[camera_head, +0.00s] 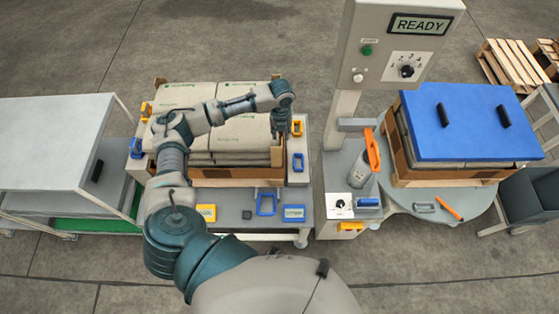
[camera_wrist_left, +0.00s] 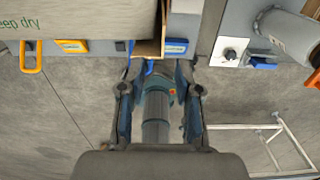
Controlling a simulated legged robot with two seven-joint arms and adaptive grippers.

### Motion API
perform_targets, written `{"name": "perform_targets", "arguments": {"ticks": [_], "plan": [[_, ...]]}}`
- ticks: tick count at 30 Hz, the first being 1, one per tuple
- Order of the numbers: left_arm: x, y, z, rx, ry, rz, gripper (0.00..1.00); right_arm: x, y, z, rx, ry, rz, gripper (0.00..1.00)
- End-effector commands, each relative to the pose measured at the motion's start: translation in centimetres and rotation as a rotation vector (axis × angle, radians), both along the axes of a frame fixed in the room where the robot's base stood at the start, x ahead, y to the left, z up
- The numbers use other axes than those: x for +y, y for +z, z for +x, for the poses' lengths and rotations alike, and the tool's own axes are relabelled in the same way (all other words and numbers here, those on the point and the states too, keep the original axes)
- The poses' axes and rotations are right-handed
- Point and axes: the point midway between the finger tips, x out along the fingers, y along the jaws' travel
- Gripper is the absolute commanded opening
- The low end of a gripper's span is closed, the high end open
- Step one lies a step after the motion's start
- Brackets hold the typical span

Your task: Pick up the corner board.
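A brown corner board (camera_head: 276,157) stands upright at the near right corner of the stack of grey-beige bags (camera_head: 190,112). My left gripper (camera_head: 281,133) points down at the top of this corner. In the left wrist view, the two dark fingers (camera_wrist_left: 157,72) are spread apart, and the tan corner board (camera_wrist_left: 150,47) shows at the upper edge of the gap between them. I see no clear contact between fingers and board. The bag's edge (camera_wrist_left: 60,18) lies just left of the board there. My right gripper is in neither view.
A control column (camera_head: 345,100) reading READY stands to the right. A second stack under a blue board (camera_head: 470,125) sits on a round table. A white-topped cart (camera_head: 50,140) is at left.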

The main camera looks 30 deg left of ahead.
Motion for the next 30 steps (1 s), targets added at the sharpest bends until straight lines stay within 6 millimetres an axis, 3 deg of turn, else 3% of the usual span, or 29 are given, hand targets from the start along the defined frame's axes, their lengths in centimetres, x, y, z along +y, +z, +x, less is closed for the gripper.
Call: {"name": "perform_targets", "arguments": {"ticks": [5,15,23,27,30], "plan": [[0.1,-1.3,0.1,-0.001,0.001,-0.001,0.33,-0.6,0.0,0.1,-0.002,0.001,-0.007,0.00],[-0.1,-5.9,0.9,0.000,0.000,0.000,0.33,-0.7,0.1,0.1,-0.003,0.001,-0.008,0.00],[-0.2,-6.1,0.9,-0.002,0.000,0.001,0.33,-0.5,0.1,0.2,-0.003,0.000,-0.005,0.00],[-0.1,-6.1,0.9,-0.001,0.000,0.001,0.00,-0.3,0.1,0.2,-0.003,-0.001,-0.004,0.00],[-0.1,-6.1,0.9,-0.001,0.000,0.000,0.00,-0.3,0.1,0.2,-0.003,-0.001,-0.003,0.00]]}}
